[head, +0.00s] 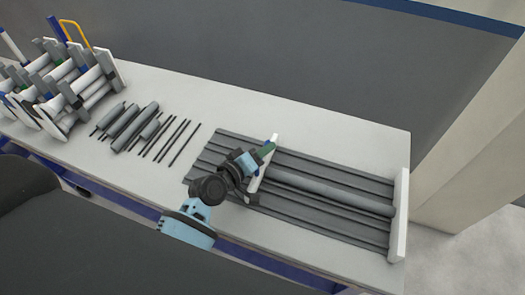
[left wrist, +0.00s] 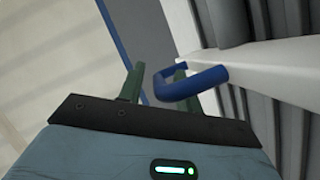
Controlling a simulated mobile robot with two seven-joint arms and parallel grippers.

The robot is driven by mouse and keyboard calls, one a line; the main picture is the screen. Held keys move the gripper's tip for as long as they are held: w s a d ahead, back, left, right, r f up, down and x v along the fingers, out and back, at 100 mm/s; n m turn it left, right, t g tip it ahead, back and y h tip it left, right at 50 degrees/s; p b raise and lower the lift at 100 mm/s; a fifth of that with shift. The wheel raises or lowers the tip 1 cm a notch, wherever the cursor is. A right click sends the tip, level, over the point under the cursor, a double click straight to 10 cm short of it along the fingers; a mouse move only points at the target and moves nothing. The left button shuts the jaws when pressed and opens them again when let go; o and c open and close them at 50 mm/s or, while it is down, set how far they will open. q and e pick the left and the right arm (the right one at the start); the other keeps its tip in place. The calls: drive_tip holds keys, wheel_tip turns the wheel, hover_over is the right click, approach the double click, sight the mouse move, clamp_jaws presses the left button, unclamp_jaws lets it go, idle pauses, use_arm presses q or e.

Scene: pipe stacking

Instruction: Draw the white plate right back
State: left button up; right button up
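The white plate (head: 257,181) stands across the grooved grey rack, left of its middle, in the head view. It fills the upper right of the left wrist view (left wrist: 255,55). A blue handle (left wrist: 195,84) sticks out from it. My left gripper (left wrist: 156,82) is at this handle. Its two green fingers stand apart, and the bend of the handle lies partly between them and overlaps the right finger. No firm hold shows. In the head view my left gripper (head: 266,150) is over the plate and hides part of it. My right gripper is not in view.
A thick grey pipe (head: 330,190) lies on the grooved rack (head: 350,229), right of the plate. A white end wall (head: 399,217) closes the right end. Loose dark pipes and rods (head: 135,128) lie left of the rack. White racks (head: 65,90) crowd the table's far left.

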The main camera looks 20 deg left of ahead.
use_arm(q)
drive_tip(key=c, duration=0.7)
clamp_jaws()
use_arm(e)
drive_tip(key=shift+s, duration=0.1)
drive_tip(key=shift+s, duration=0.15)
